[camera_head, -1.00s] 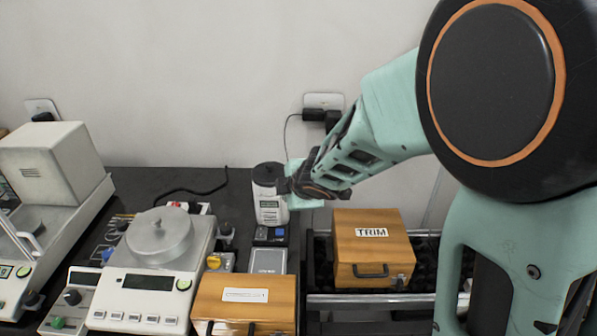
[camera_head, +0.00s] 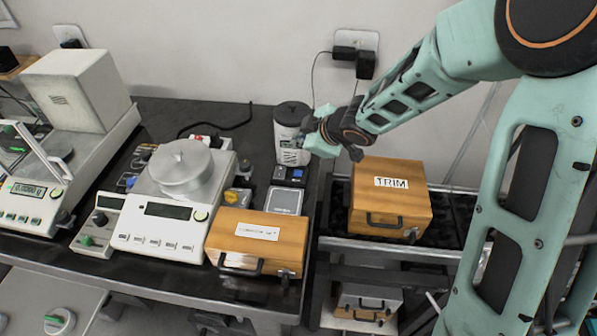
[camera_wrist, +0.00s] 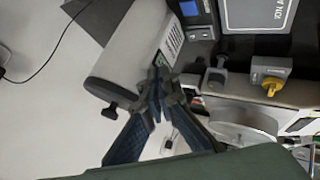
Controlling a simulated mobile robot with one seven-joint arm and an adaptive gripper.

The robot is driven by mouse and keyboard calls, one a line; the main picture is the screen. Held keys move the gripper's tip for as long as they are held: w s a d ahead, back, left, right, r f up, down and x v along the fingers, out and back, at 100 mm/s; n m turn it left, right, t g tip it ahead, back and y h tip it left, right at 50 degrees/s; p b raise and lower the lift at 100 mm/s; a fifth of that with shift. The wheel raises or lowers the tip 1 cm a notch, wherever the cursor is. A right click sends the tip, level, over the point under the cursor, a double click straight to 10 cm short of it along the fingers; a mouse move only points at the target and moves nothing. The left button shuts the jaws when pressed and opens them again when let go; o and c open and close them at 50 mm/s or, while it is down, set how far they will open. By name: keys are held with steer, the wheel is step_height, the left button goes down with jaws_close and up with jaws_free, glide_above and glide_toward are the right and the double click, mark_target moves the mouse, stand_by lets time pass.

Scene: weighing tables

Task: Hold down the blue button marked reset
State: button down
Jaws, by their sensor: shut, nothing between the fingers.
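I cannot read a reset mark on any part in these frames. A small pocket scale with a blue-lit panel (camera_head: 289,174) stands behind a grey plate (camera_head: 285,200); the blue panel also shows at the top of the wrist view (camera_wrist: 189,9). Small blue spots (camera_head: 130,182) show left of the white balance (camera_head: 165,232), too small to tell as buttons. My gripper (camera_head: 308,140) is shut and empty, beside the white canister with a dark lid (camera_head: 289,142). In the wrist view its fingertips (camera_wrist: 159,82) meet in front of the canister (camera_wrist: 128,60); contact cannot be told.
A wooden box (camera_head: 255,238) stands right of the white balance. A wooden TRIM box (camera_head: 388,200) sits on a dark rack below my arm. A yellow knob (camera_head: 237,196) is behind the front box. An enclosed balance (camera_head: 80,95) is at the left.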

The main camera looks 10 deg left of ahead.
steer(key=shift+f, duration=0.15)
step_height(320, 180, down, 8)
steer(key=b, duration=0.8)
steer(key=shift+f+b, duration=0.25)
steer(key=shift+b, duration=0.15)
stand_by(0.9)
steer(key=shift+f+b, duration=0.35)
steer(key=shift+f, duration=0.1)
steer(key=shift+f+b, duration=0.3)
steer(key=shift+f, duration=0.1)
stand_by(0.4)
steer(key=shift+r, duration=0.15)
stand_by(2.6)
steer(key=shift+r+p, duration=0.7)
steer(key=shift+p, duration=0.2)
step_height(320, 180, up, 5)
steer(key=p, duration=0.5)
